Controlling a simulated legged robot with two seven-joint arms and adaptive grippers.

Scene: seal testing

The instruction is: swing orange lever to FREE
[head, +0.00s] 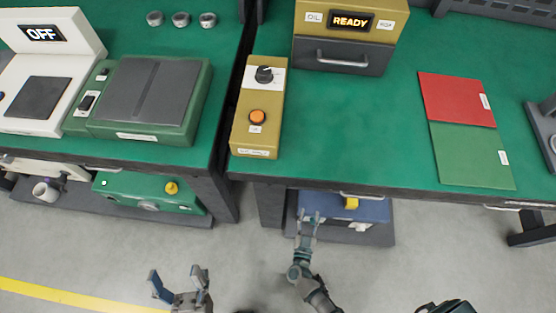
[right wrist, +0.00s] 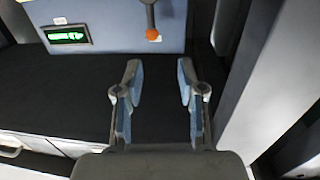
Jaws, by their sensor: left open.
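The orange-tipped lever (right wrist: 152,34) hangs down from the front of a blue box (right wrist: 100,18) in the right wrist view. The blue box also shows under the right table in the head view (head: 373,211), where I cannot make out the lever. My right gripper (right wrist: 158,72) is open and empty, its fingers apart, with the lever's orange tip beyond and between the fingertips. It also shows in the head view (head: 309,217) in front of the box. My left gripper (head: 180,280) is open and empty above the floor, away from the box.
A small green display (right wrist: 67,35) is on the box's front; its text is unreadable. A dark shelf (right wrist: 60,90) lies below, and a pale post (right wrist: 255,80) stands on the right. A yellow knob (head: 351,203) is on the box. The table edge (head: 400,196) overhangs it.

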